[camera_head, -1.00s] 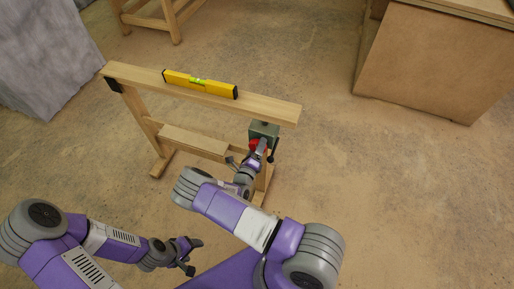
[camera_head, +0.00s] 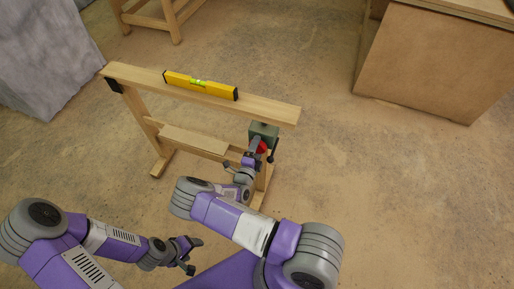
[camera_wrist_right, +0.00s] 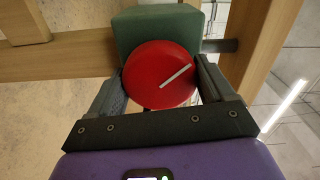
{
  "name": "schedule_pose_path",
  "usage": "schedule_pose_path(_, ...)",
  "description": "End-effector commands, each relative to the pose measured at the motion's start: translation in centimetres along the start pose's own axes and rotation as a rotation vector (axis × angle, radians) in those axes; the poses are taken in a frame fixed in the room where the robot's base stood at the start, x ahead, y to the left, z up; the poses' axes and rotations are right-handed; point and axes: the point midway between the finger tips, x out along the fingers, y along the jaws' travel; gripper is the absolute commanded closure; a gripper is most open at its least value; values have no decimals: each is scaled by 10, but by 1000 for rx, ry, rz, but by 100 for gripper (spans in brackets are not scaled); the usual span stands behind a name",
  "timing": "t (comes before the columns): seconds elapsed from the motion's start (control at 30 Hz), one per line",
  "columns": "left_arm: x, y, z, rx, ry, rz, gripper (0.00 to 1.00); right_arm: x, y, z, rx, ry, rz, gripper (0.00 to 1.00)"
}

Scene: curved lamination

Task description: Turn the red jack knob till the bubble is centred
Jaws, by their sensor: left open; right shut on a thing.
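The red jack knob (camera_wrist_right: 160,75) is round with a white line slanting up to the right, on the front of a green jack block (camera_wrist_right: 155,27). My right gripper (camera_wrist_right: 160,90) is shut on the knob, one finger on each side. In the head view the knob (camera_head: 262,146) is partly hidden by that gripper (camera_head: 257,148). The jack (camera_head: 264,131) sits under the right end of the wooden beam (camera_head: 270,106). A yellow spirit level (camera_head: 215,88) lies on the beam; its green vial shows, but the bubble is too small to place. My left gripper (camera_head: 193,255) is open and empty at lower left.
A wooden lower board (camera_head: 195,140) joins the legs under the beam. A grey block (camera_head: 45,50) stands at left, a wooden box (camera_head: 425,60) at right, and a wooden stand (camera_head: 165,20) behind. The floor at right is clear.

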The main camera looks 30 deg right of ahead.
Motion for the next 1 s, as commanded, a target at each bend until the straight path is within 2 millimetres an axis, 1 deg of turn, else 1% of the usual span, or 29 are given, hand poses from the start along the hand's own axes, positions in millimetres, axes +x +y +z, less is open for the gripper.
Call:
schedule_pose_path(0.3, 0, 0, 0, 0, 0, 0, 35, 0, 0, 0, -73, 0, 1, 49)
schedule_pose_path(0.67, 0, 0, 0, 0, 0, 0, 35, 0, 1, 0, -77, 0, 2, 49)
schedule_pose_path(0.7, 0, 0, 0, 0, 0, 0, 35, 0, 1, 0, -77, -1, 2, 17)
schedule_pose_path(0.8, 0, 0, 0, 0, 0, 0, 35, 0, 1, 0, -76, -1, 1, 2)
schedule_pose_path(0.83, 0, 0, 0, 0, 0, 0, 35, 0, 1, 0, -76, -1, 1, 0)
schedule_pose_path(1.0, 0, 0, 0, 0, 0, 0, 35, 0, 0, 0, -76, 0, 1, 0)
